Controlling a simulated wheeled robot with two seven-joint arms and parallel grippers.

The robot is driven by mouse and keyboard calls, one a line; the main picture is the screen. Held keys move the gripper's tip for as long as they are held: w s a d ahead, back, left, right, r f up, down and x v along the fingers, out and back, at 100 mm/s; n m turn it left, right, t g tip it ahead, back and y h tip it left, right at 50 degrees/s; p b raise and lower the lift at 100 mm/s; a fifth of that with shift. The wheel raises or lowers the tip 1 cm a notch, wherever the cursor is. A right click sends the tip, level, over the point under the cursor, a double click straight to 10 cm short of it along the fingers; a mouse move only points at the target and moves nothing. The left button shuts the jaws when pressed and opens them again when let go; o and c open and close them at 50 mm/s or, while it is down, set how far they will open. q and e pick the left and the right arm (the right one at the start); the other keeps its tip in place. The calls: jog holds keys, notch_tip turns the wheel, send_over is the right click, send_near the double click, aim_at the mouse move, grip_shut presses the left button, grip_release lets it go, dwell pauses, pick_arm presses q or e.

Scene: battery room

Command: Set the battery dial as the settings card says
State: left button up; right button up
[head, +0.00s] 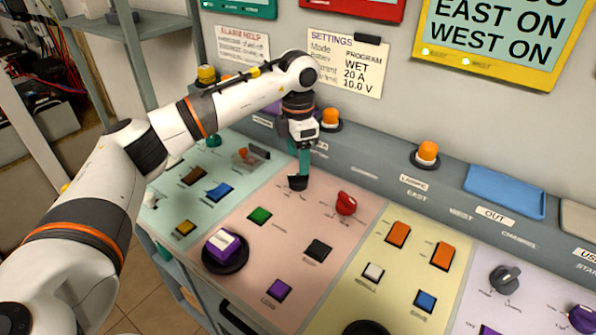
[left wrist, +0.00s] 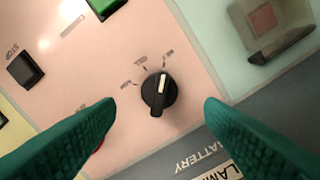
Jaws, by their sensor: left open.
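The battery dial (head: 298,183) is a black knob on the pink panel, partly hidden under my left gripper in the head view. In the left wrist view the dial (left wrist: 158,96) has a white pointer mark aimed up and slightly right. Several small labels arc above it, too small to read surely. The settings card (head: 345,62) on the wall reads Mode PROGRAM, WET, 20 A, 10.0 V; the arm hides part of its left. My left gripper (head: 301,165) is above the dial, open, with a teal finger on each side in the wrist view (left wrist: 158,112), apart from the knob.
A red knob (head: 346,203) stands right of the dial. A green button (head: 260,215) and a black button (head: 318,250) share the pink panel. Orange lamps (head: 330,117) line the ledge behind. A clear-covered switch (left wrist: 270,20) is close to one finger in the wrist view.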

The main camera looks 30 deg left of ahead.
aim_at(298, 174)
pick_arm(q)
notch_tip(298, 174, up, 6)
dwell(0.6)
